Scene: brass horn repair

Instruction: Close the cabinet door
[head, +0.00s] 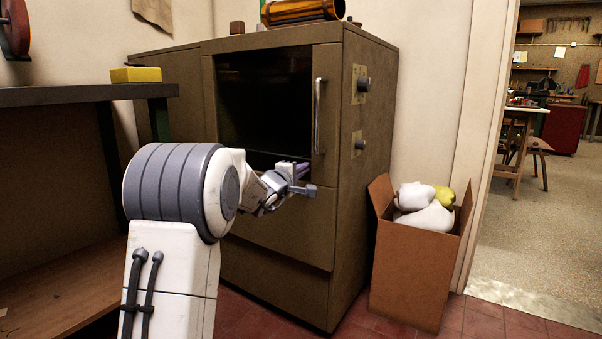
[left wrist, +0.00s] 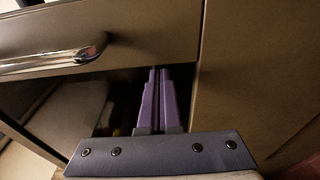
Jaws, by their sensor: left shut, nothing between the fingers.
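The cabinet (head: 275,210) is a large olive-brown metal box with a dark glass-like front area. A chrome vertical handle (head: 319,115) is on the strip at the right of this dark area. It also shows at the upper left in the left wrist view (left wrist: 60,58). My left gripper (head: 302,170) is at the dark area's lower right corner, below and left of the handle. Its purple fingers (left wrist: 158,75) are shut and empty, pointing at the dark area beside the handle strip. I cannot tell whether they touch it, or whether the door stands slightly ajar.
A cardboard box (head: 415,260) with white and yellow stuffing stands right of the cabinet. A dark workbench (head: 80,95) with a yellow block (head: 136,74) is at the left. A brass cylinder (head: 300,12) lies on the cabinet. An open doorway is at the right.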

